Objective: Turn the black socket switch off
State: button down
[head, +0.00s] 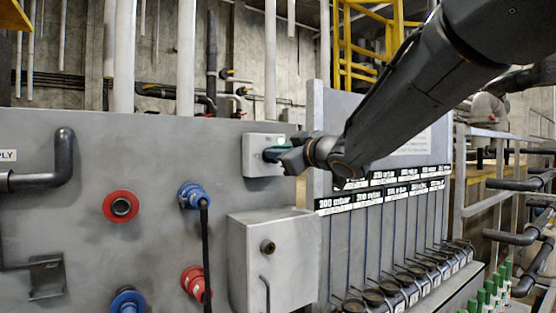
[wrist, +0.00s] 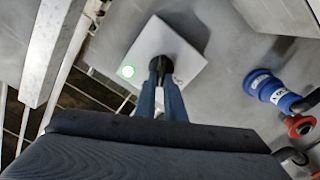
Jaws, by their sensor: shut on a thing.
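The black socket switch (wrist: 161,64) is a dark knob on a light grey square box (head: 256,141) fixed to the grey panel. My gripper (head: 270,154) reaches the box from the right in the head view. In the wrist view, the two blue fingers of my gripper (wrist: 161,84) are shut on the black knob, one on each side. The fingers and gripper body hide part of the knob, so its exact angle cannot be told. A green light (wrist: 127,71) glows on the box beside the knob.
Blue sockets (head: 191,196) and red sockets (head: 121,206) stick out of the panel (head: 90,150) to the left and below. A black cable hangs from one blue socket. A grey cabinet (head: 285,262) juts out below the box. Labelled rods (head: 390,240) stand at right.

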jog(key=n+b, duration=0.3)
jog(key=n, duration=0.1)
jog(key=n+b, duration=0.2)
jog(key=n, duration=0.2)
jog(key=f+n+b, duration=0.1)
jog(key=n+b, duration=0.2)
jog(key=n, duration=0.1)
jog(key=shift+s+a+f+b, duration=0.1)
jog(key=shift+s+a+b, duration=0.05)
jog(key=shift+a+b, duration=0.15)
dwell(0.4)
jog(key=c, duration=1.8)
grip_release()
jog(key=shift+c, duration=0.2)
jog(key=v, duration=0.8)
